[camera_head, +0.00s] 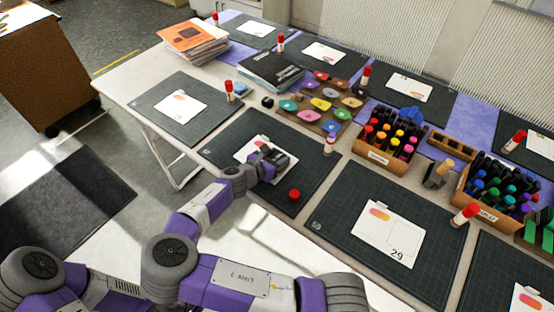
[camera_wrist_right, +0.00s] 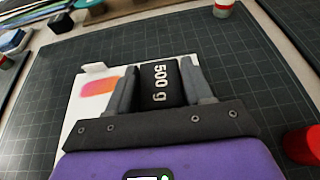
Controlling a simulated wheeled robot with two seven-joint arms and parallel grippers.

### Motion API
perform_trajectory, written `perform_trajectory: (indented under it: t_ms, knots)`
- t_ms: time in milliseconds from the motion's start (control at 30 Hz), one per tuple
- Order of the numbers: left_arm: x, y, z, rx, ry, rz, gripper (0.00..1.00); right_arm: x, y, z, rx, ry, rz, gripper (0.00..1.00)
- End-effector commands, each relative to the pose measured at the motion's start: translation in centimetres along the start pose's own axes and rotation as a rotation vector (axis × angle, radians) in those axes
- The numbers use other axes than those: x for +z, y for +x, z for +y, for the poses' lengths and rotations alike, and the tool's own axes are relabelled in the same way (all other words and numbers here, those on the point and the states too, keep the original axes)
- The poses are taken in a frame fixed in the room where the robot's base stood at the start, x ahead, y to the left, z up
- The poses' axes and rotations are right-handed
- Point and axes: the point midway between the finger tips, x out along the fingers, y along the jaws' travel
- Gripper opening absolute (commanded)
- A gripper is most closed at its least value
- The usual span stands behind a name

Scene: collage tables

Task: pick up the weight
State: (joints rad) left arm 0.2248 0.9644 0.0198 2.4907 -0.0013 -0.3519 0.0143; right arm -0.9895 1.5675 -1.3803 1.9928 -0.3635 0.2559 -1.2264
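The weight (camera_wrist_right: 160,84) is a black block marked "500 g" in white. In the right wrist view it stands between the two grey fingers of my right gripper (camera_wrist_right: 160,88). The fingers lie close along both its sides with no clear gap, and it appears gripped. In the head view my right gripper (camera_head: 272,158) is low over the middle front mat, at a white card (camera_head: 247,150), and largely hides the weight. The card, with an orange-pink patch, also shows in the wrist view (camera_wrist_right: 88,110), beneath and left of the weight. My left gripper is out of view.
A red cap (camera_head: 294,195) stands on the mat (camera_head: 325,172) right of the gripper. A glue stick (camera_head: 329,146) stands at its back edge. Colored pads (camera_head: 320,104) and a marker box (camera_head: 381,155) lie behind. The mat's front left is mostly clear.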

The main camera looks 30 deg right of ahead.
Motion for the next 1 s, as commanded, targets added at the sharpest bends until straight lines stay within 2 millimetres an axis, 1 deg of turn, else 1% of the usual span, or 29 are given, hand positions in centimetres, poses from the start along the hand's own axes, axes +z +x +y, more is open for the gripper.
perform_trajectory:
  t_ms: [33, 300, 533, 633, 767, 900, 1000]
  knots:
    - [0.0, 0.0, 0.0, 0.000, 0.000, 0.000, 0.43, 0.0, 0.0, 0.0, 0.000, 0.000, 0.000, 0.42]
    - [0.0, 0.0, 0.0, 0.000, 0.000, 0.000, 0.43, 0.0, 0.0, 0.0, 0.000, 0.000, 0.000, 0.01]
    - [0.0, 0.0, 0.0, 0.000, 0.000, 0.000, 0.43, 0.1, 0.0, 0.0, 0.000, 0.001, -0.001, 0.00]
    - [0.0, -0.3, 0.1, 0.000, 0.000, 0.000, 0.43, 0.7, -0.3, 0.0, 0.000, 0.002, 0.000, 0.00]
    - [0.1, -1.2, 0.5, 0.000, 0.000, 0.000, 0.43, 2.6, -1.1, 0.0, 0.000, 0.004, 0.001, 0.00]
    - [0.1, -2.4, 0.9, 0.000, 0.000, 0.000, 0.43, 5.4, -2.2, 0.0, 0.001, 0.005, 0.000, 0.00]
    - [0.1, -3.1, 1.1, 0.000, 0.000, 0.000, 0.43, 7.0, -2.9, 0.0, 0.001, 0.004, 0.000, 0.00]
